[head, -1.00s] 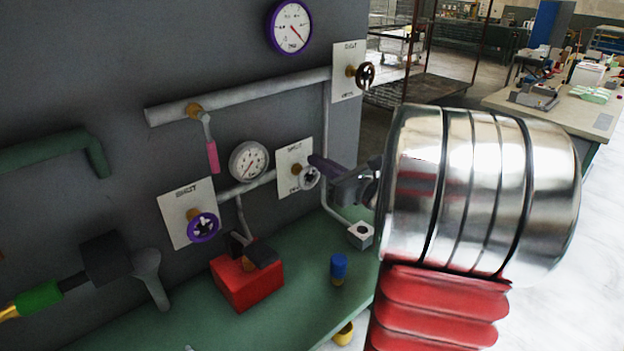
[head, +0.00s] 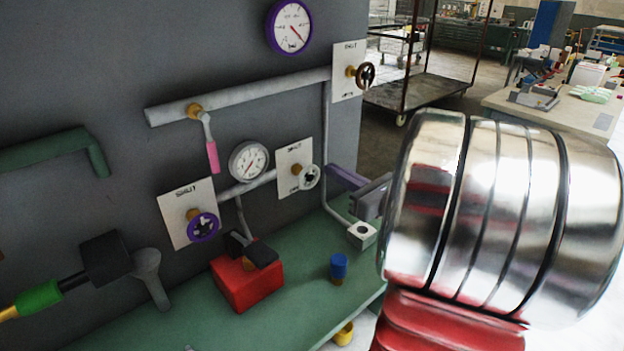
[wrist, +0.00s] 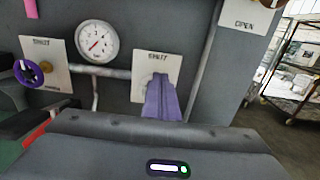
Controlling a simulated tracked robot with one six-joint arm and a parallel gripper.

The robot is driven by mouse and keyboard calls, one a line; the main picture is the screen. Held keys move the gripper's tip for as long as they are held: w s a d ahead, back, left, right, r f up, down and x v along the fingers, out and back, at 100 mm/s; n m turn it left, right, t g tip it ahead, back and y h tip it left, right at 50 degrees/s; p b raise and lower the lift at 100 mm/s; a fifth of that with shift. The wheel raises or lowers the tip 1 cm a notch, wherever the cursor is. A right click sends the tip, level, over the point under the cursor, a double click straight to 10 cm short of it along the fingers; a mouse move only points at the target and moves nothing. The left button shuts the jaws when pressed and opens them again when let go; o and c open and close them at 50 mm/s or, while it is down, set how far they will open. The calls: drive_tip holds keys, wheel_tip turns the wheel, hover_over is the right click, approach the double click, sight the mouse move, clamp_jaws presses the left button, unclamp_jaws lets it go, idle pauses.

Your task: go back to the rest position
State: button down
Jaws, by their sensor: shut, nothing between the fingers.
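My gripper (head: 345,180) is at the right of the panel in the head view, clear of the white handwheel (head: 309,176) to its left. Its purple fingers are shut with nothing between them; they also show in the wrist view (wrist: 161,98). There they cover the white handwheel in front of the middle SHUT plate (wrist: 141,65). My large silver wrist and red sleeve fill the right of the head view.
A purple handwheel (head: 202,226), gauges (head: 249,161), a pink-handled lever (head: 212,156) and a dark handwheel (head: 365,75) are on the grey panel.

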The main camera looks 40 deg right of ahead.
idle(0.4)
drive_tip(key=a+f+n+g+y, duration=0.1)
drive_tip(key=a+n, duration=0.3)
drive_tip(key=a, duration=0.4)
drive_tip(key=a+f+n+g+y, duration=0.1)
drive_tip(key=a+n+g+y, duration=0.2)
drive_tip(key=a, duration=0.5)
drive_tip(key=a+f+n+g+y, duration=0.1)
drive_tip(key=a+n+g+y, duration=0.2)
drive_tip(key=a+n, duration=0.3)
drive_tip(key=shift+a+f+g, duration=0.15)
drive_tip(key=shift+a+f, duration=0.05)
drive_tip(key=shift+a, duration=0.35)
drive_tip(key=shift+a+f+g, duration=0.15)
drive_tip(key=shift+a, duration=0.35)
drive_tip(key=s+a+f+n+g+h, duration=0.1)
drive_tip(key=s+a+f+n+g, duration=0.25)
drive_tip(key=s+a+n, duration=0.35)
drive_tip(key=s+a+r+n+g+h, duration=0.1)
drive_tip(key=s+n+h, duration=0.5)
drive_tip(key=n, duration=0.9)
drive_tip(key=shift+s+n+h, duration=0.15)
drive_tip(key=shift+n+h, duration=0.15)
drive_tip(key=c, duration=2.5)
unclamp_jaws()
drive_tip(key=shift+c, duration=0.2)
